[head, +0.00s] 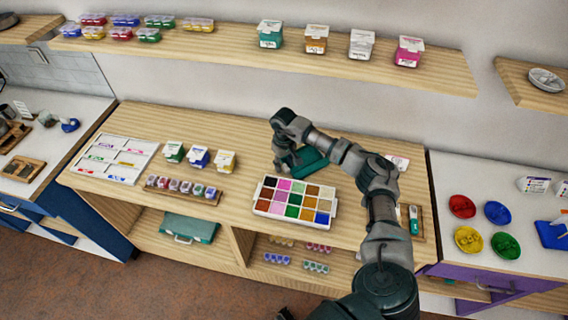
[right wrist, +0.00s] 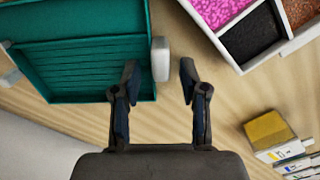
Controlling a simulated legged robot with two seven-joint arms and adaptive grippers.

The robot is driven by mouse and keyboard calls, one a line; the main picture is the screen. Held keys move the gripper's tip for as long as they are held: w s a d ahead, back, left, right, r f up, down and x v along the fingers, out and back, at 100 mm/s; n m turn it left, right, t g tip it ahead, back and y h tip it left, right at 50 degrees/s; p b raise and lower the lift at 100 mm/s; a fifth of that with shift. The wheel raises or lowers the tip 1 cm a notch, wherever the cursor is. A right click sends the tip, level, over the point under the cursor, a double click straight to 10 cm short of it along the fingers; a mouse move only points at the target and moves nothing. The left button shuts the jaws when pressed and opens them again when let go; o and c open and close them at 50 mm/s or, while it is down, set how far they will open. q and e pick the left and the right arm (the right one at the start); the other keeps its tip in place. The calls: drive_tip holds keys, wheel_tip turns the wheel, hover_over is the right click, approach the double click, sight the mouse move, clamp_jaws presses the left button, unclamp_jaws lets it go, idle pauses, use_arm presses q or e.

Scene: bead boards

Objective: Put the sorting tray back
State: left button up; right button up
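A teal tray (head: 312,160) with ridges inside lies on the wooden counter, partly hidden by my right arm in the head view. In the right wrist view the teal tray (right wrist: 85,65) shows a white handle (right wrist: 160,60) on its near side. My right gripper (right wrist: 158,78) is open, with one finger on each side of the handle's line; I cannot tell if either finger touches it. The right gripper (head: 287,168) points down at the tray's left end in the head view. My left gripper is not in view.
A white compartment box of coloured beads (head: 263,206) stands just in front of the teal tray. Small lidded boxes (head: 198,157) and a white sectioned board (head: 118,160) are to the left. A teal case (head: 188,228) lies on the lower shelf.

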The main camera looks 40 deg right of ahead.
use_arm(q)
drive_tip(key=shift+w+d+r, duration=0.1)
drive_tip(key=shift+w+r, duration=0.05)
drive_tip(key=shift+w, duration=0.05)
use_arm(e)
wheel_tip(320, 180, up, 12)
idle(0.4)
idle(0.4)
